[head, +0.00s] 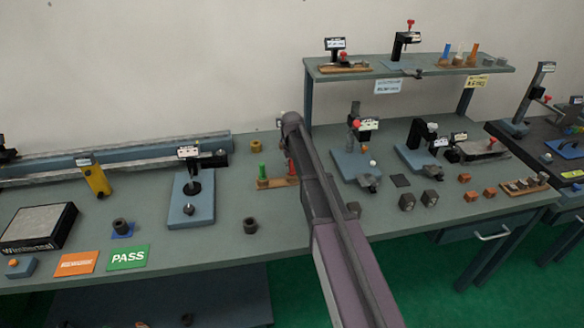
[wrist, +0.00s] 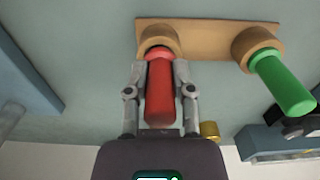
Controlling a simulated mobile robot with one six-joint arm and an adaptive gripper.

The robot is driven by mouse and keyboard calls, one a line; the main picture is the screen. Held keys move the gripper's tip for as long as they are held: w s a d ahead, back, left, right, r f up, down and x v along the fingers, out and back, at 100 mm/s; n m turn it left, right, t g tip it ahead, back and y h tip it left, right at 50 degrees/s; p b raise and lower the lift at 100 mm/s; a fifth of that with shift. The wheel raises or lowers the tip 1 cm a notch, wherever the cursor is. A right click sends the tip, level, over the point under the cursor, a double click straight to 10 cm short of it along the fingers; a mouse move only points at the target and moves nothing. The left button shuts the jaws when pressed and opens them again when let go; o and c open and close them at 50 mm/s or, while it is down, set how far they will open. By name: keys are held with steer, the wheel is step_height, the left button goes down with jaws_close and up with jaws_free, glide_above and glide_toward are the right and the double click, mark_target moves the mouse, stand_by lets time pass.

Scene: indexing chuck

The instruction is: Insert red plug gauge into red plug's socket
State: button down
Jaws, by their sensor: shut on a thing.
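My gripper (wrist: 159,72) is shut on the red plug gauge (wrist: 160,95), with one finger on each side of it. The red plug's collar end meets the ring-shaped socket (wrist: 158,31) on the wooden base (wrist: 205,35). The collar hides most of the socket's opening, so I cannot tell how deep the plug sits. A green plug gauge (wrist: 283,85) stands in the other socket of the same base. In the head view the green plug (head: 262,172) and the base (head: 275,184) show just left of my arm, which hides my gripper and part of the red plug.
A blue gauge stand (head: 190,205) is left of the base, and a dark ring (head: 250,226) lies in front. A brass-coloured ring (head: 252,151) is behind. Blue fixtures and several small blocks stand right of my arm. The bench is clear just around the base.

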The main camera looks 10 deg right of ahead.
steer(key=shift+f+b, duration=0.35)
stand_by(0.4)
stand_by(0.9)
steer(key=shift+c, duration=2)
jaws_free()
steer(key=shift+r, duration=0.2)
step_height(320, 180, up, 9)
steer(key=p, duration=0.9)
steer(key=shift+f, duration=0.2)
steer(key=s, duration=2.9)
steer(key=shift+a+m, duration=0.25)
steer(key=shift+m, duration=0.05)
